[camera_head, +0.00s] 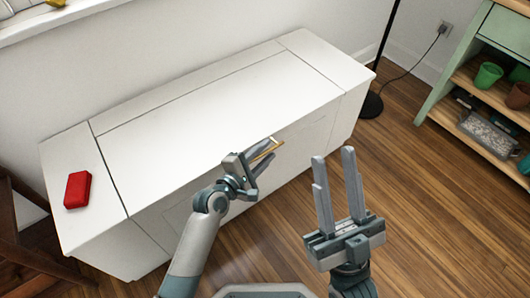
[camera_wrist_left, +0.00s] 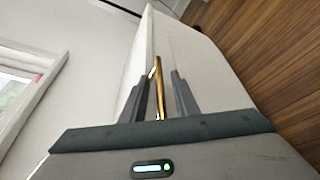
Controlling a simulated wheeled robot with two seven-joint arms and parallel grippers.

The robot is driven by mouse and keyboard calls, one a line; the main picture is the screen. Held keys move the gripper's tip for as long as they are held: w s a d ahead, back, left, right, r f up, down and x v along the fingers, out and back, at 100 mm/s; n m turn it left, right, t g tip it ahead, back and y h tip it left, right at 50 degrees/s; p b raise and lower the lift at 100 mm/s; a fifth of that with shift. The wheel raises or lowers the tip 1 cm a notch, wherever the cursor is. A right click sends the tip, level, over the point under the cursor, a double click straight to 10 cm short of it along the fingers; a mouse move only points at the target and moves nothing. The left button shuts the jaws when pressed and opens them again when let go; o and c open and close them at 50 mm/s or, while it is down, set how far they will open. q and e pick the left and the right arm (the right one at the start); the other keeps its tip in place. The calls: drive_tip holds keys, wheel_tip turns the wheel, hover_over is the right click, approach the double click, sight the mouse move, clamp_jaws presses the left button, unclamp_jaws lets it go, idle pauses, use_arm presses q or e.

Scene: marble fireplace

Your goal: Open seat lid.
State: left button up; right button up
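The white bench seat (camera_head: 90,248) stands against the wall, and its lid (camera_head: 215,115) lies flat and closed between two fixed end panels. A thin gold handle (camera_head: 265,151) is at the lid's front edge, and it also shows in the left wrist view (camera_wrist_left: 157,85). My left gripper (camera_head: 270,150) is at the front edge, its fingers on either side of the gold handle with gaps visible in the left wrist view (camera_wrist_left: 160,82). My right gripper (camera_head: 335,168) is open and empty, pointing up in front of the bench's right part.
A red box (camera_head: 78,190) sits on the bench's left end panel, off the lid. A black lamp base (camera_head: 371,105) stands right of the bench. A green shelf (camera_head: 452,85) with pots is at the right. Wooden floor (camera_head: 430,190) in front is clear.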

use_arm(q)
clamp_jaws()
drive_tip(key=shift+r, duration=0.1)
